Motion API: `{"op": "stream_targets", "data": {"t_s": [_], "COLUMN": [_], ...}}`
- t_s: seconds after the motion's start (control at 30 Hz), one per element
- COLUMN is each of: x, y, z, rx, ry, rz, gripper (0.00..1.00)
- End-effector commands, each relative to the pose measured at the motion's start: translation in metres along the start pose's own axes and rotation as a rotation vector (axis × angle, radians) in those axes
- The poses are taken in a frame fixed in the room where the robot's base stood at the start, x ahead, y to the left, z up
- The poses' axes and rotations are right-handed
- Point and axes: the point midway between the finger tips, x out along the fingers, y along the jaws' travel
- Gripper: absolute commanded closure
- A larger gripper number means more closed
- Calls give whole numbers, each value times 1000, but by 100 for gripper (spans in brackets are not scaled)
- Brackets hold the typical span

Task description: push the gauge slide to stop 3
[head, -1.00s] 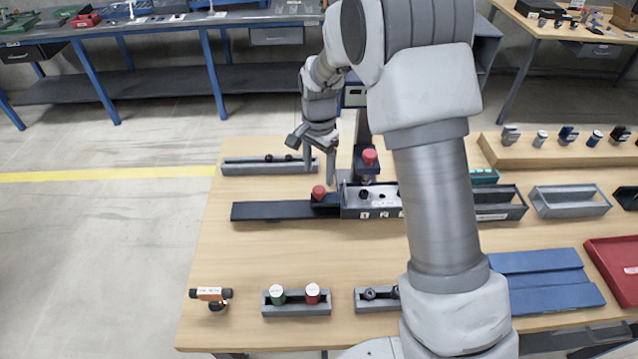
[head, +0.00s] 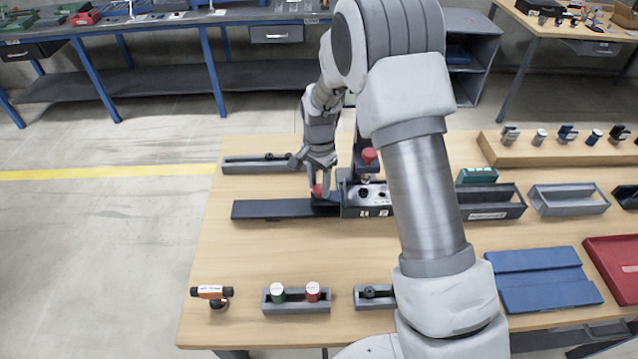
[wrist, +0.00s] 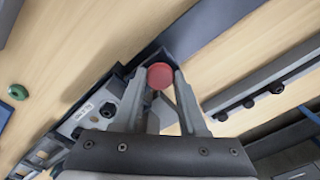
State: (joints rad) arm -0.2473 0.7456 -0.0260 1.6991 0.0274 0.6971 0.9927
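The gauge slide, a dark block with a red knob (head: 318,190), sits on a long dark rail (head: 270,209), at the left end of the dark gauge housing (head: 352,207). My gripper (head: 321,184) is down at the knob. In the wrist view the red knob (wrist: 160,76) lies between the fingertips of my open gripper (wrist: 161,80), with one finger on each side. Whether the fingers touch the knob I cannot tell. The housing's light plate (wrist: 92,112) shows dark holes and small labels, too small to read surely.
A post with a second red knob (head: 369,156) stands just right of my gripper, behind the housing. A grey tray (head: 255,166) lies behind the rail. A holder with green and red cylinders (head: 296,307) stands in front. The table between is clear.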

Motion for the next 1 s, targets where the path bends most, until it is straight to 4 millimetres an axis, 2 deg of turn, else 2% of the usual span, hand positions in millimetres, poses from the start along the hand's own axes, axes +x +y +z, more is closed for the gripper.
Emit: {"op": "stream_targets", "data": {"t_s": [0.03,0.13,1.0], "x": [0,0,-1], "y": [0,0,0], "z": [0,0,0], "rx": [0,0,0], "ry": [0,0,0], "rz": [0,0,0], "gripper": [84,100,100]}}
